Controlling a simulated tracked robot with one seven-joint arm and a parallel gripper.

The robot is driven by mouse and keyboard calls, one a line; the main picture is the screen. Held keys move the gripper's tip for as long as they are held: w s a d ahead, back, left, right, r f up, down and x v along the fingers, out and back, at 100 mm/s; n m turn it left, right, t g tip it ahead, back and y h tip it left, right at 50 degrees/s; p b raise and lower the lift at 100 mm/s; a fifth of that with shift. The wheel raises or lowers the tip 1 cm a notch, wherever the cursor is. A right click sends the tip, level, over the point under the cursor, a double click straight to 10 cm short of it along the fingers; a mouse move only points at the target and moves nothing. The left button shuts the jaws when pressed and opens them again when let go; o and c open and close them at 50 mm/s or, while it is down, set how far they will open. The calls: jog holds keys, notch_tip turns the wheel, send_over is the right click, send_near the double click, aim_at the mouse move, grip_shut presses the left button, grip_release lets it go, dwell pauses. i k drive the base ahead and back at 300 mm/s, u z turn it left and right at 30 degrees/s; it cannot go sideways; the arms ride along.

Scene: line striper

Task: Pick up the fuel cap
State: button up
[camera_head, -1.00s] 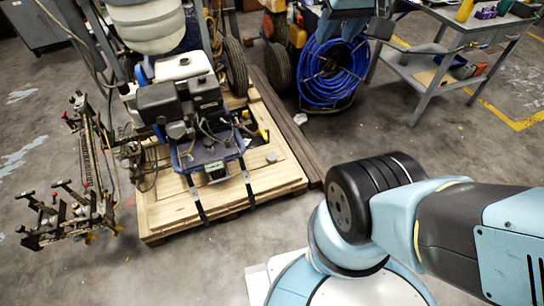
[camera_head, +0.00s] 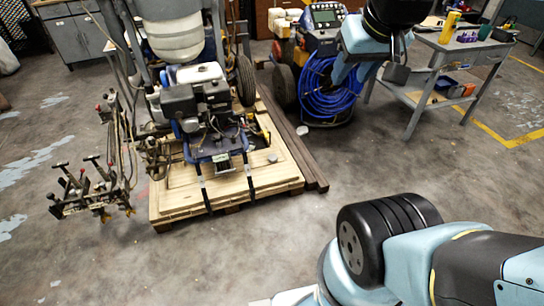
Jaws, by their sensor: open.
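A small grey round piece that looks like the fuel cap (camera_head: 272,157) lies flat on the right side of the wooden pallet (camera_head: 285,183), in front of the line striper. My gripper (camera_head: 368,73) hangs at the upper right of the head view, in front of the blue hose coil. Its jaws look apart, with nothing seen between them. It is well to the right of the cap and apart from it. The line striper's engine (camera_head: 195,95), with a white tank on top, stands on the pallet behind the cap.
A blue hose coil (camera_head: 330,88) on a second machine stands at the back. A grey metal table (camera_head: 430,95) with items stands at the right. Dark beams (camera_head: 290,140) lie along the pallet's right edge. The floor in front of the pallet is clear.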

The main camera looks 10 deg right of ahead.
aim_at(272, 158)
jog(key=z, duration=1.5)
jog(key=i, duration=1.8)
jog(key=u, duration=1.6)
jog(key=i, duration=0.55)
jog(key=u, duration=0.1)
